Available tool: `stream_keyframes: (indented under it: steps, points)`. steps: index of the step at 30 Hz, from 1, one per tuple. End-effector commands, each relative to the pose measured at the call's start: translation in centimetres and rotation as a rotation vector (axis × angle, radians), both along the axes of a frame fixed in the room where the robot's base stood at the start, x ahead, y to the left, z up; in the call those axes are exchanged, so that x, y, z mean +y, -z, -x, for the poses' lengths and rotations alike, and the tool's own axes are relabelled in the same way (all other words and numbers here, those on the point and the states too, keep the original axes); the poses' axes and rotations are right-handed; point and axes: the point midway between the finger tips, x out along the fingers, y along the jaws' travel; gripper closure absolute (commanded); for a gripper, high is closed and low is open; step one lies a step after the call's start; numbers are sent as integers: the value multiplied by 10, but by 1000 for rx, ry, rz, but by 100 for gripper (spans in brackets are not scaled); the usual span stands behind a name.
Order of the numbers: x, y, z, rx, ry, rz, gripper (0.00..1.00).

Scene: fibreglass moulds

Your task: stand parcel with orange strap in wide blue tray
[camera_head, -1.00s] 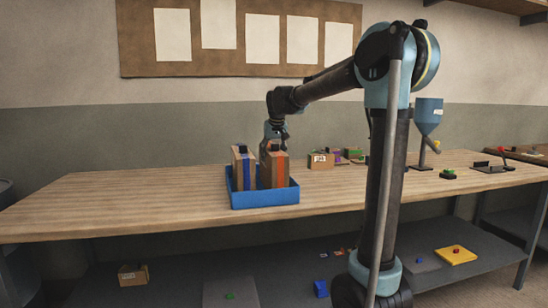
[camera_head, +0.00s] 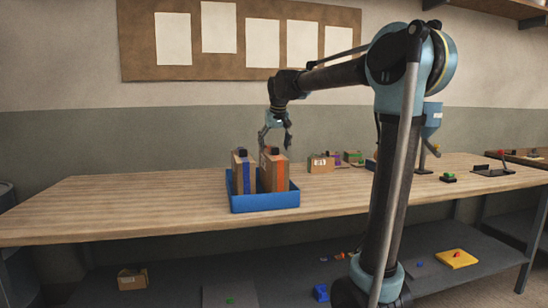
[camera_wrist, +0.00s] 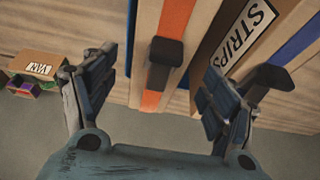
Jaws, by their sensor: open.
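The parcel with the orange strap (camera_head: 281,175) stands upright in the right part of the wide blue tray (camera_head: 265,202), with a dark knob on top. A parcel with a blue strap (camera_head: 247,175) stands upright beside it on the left in the same tray. My gripper (camera_head: 275,144) is open and empty just above the orange-strapped parcel. In the wrist view the orange strap (camera_wrist: 174,45) and dark knob (camera_wrist: 165,52) show between my spread fingers (camera_wrist: 150,95), which do not touch them.
A small brown box (camera_head: 320,163) and small coloured items (camera_head: 352,157) sit on the bench right of the tray. A blue hopper (camera_head: 432,117) stands farther right, partly behind my arm. The bench (camera_head: 130,203) left of the tray is clear.

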Motion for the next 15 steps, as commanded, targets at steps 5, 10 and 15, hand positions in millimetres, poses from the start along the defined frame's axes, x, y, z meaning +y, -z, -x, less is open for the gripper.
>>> stream_keyframes:
  steps: [5, 10, 15]
  points:
    - [-4, -29, 12, 0, 0, 0, 22]
    - [-5, -44, 17, 0, 0, 0, 22]
    - [-6, -50, 20, 0, 0, 0, 22]
